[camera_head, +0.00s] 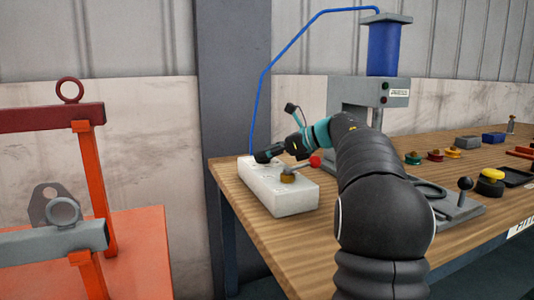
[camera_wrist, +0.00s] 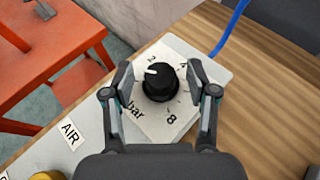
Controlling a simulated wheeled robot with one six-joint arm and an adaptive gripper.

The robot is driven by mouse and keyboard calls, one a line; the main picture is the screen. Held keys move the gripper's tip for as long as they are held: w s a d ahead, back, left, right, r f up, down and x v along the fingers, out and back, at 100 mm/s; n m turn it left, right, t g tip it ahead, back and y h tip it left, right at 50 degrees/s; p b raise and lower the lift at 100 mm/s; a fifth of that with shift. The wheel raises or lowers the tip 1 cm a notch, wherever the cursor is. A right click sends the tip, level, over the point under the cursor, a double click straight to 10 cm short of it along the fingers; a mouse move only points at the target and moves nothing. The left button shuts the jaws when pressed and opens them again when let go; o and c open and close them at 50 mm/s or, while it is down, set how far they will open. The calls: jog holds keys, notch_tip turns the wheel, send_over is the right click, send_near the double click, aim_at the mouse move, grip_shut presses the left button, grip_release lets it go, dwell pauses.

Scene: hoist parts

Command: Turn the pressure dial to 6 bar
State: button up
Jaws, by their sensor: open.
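The pressure dial (camera_wrist: 159,82) is a black round knob with a white pointer mark, seen in the wrist view. It sits on a light panel marked 2, 4, 8 and "bar"; the 6 is not clearly visible. The pointer is close to the 2. My gripper (camera_wrist: 162,84) is open, with one finger on each side of the dial and a gap visible on both sides.
A brass fitting (camera_head: 287,178) and a red-knobbed lever (camera_head: 314,160) are on the same box, close to my gripper. A blue hose (camera_head: 256,105) rises behind it to the press with a blue cylinder (camera_head: 383,48). An orange stand (camera_head: 95,190) is left of the wooden bench (camera_head: 250,228).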

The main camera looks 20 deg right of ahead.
grip_shut()
jog(key=shift+f+m+h+b, duration=0.1)
jog(key=shift+m+h+b, duration=0.2)
jog(key=shift+b, duration=0.05)
jog(key=shift+s+a+m+t+h+b, duration=0.1)
jog(key=shift+m+t+h+b, duration=0.3)
jog(key=shift+t+b, duration=0.15)
jog(key=shift+a+m+t+h+b, duration=0.1)
jog(key=shift+m+t+h+b, duration=0.35)
jog(key=shift+m+h, duration=0.2)
jog(key=shift+s+a+m+t+h, duration=0.1)
jog(key=shift+m+t+h, duration=0.4)
jog(key=shift+m+h, duration=0.5)
jog(key=shift+m+h+p, duration=0.35)
jog(key=shift+m+h, duration=0.4)
jog(key=shift+h, duration=0.1)
